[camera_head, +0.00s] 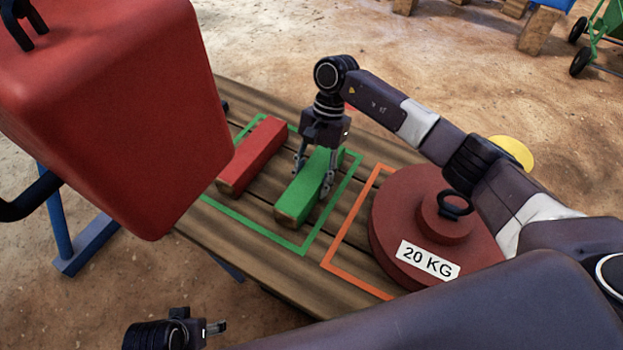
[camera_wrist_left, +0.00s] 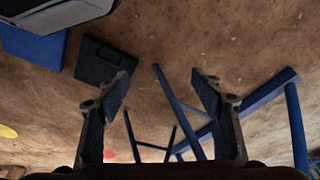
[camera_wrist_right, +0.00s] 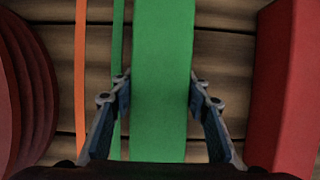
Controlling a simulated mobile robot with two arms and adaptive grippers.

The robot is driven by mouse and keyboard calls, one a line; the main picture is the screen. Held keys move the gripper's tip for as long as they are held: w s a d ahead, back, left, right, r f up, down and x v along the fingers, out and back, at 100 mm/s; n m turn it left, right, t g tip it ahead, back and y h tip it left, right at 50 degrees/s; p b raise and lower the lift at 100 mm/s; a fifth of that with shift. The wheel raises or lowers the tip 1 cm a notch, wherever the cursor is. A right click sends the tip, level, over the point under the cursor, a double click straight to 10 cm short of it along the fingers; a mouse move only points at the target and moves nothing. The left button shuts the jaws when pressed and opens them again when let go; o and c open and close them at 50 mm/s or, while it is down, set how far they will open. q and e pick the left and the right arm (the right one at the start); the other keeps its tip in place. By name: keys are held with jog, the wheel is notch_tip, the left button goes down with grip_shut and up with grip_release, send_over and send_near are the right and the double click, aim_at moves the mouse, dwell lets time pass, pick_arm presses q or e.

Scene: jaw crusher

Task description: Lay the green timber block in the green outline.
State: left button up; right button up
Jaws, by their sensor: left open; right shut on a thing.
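The green timber block (camera_head: 302,198) is between the fingers of my right gripper (camera_head: 312,178), which is shut on it. It lies flat over the green outline (camera_head: 235,214), on or just above the planks, beside a red block; I cannot tell whether it touches the wood. In the right wrist view the green block (camera_wrist_right: 162,70) runs lengthwise between the fingers (camera_wrist_right: 160,95), with one green outline strip (camera_wrist_right: 118,50) to its left.
The red block (camera_head: 252,155) lies inside the outline to the left. A round 20 KG weight (camera_head: 395,220) stands to the right, on an orange outline (camera_head: 345,235). A large red body (camera_head: 110,110) fills the upper left.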

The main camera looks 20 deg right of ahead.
jog(key=o, duration=1.6)
pick_arm(q)
jog(key=shift+w+r, duration=0.1)
jog(key=shift+r, duration=0.3)
pick_arm(e)
jog(key=shift+r, duration=0.15)
jog(key=v, duration=1.1)
jog(key=shift+w+d+r+p, duration=0.1)
jog(key=shift+d+r+p, duration=0.05)
jog(key=shift+r+p, duration=0.15)
pick_arm(q)
jog(key=f, duration=0.3)
jog(key=shift+s, duration=0.2)
pick_arm(e)
jog(key=shift+r, duration=0.1)
pick_arm(q)
jog(key=shift+w, duration=0.1)
